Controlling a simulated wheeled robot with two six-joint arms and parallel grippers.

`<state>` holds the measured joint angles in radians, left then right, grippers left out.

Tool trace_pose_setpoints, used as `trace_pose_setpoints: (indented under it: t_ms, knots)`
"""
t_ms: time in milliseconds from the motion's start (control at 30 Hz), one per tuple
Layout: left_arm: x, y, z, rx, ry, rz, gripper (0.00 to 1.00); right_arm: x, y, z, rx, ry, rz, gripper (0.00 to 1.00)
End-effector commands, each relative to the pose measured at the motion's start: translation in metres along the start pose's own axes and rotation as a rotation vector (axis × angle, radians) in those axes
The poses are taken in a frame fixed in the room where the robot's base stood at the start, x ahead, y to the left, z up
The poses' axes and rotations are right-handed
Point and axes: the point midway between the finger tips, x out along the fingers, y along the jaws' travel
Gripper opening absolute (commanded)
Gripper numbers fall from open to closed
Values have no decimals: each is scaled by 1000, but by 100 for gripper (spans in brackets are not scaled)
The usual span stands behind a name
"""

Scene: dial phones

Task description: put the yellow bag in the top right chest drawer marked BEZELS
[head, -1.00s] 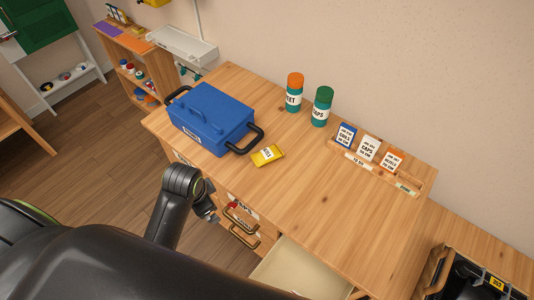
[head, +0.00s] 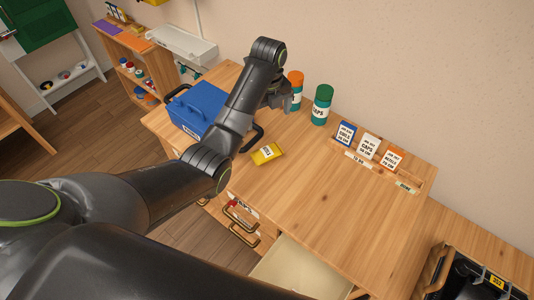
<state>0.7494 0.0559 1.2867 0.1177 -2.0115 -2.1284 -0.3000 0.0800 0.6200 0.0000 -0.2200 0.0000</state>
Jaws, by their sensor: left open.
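The small yellow bag (head: 266,153) lies on the wooden chest top (head: 310,190), right of the blue box. My left gripper (head: 287,106) is raised above the chest top, beyond the bag and in front of the orange-capped bottle. It is open, and I see nothing in it; my arm hides part of it. An open drawer (head: 295,268) shows at the chest's front right; its inside looks pale and bare where I can see it, and its label is not readable. My right gripper is not in view.
A blue box (head: 191,108) with black handles stands left, partly behind my arm. An orange-capped bottle (head: 296,88) and a green-capped bottle (head: 321,105) stand at the back. A wooden rack (head: 376,162) holds small cards. The right part of the top is clear.

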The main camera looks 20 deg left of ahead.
Motion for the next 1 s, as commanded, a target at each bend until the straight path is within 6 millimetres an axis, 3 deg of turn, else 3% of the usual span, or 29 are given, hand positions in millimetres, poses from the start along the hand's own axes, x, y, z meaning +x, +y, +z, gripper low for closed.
trace_pose_setpoints:
  t_ms: [433, 733, 1000]
  knots:
    - [53, 0, 0, -1, -1, -1, 100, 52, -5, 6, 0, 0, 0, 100]
    - [105, 1, 0, -2, 1, 2, 100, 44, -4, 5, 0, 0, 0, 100]
    - [125, 2, 0, -2, 0, 0, 100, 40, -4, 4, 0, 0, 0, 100]
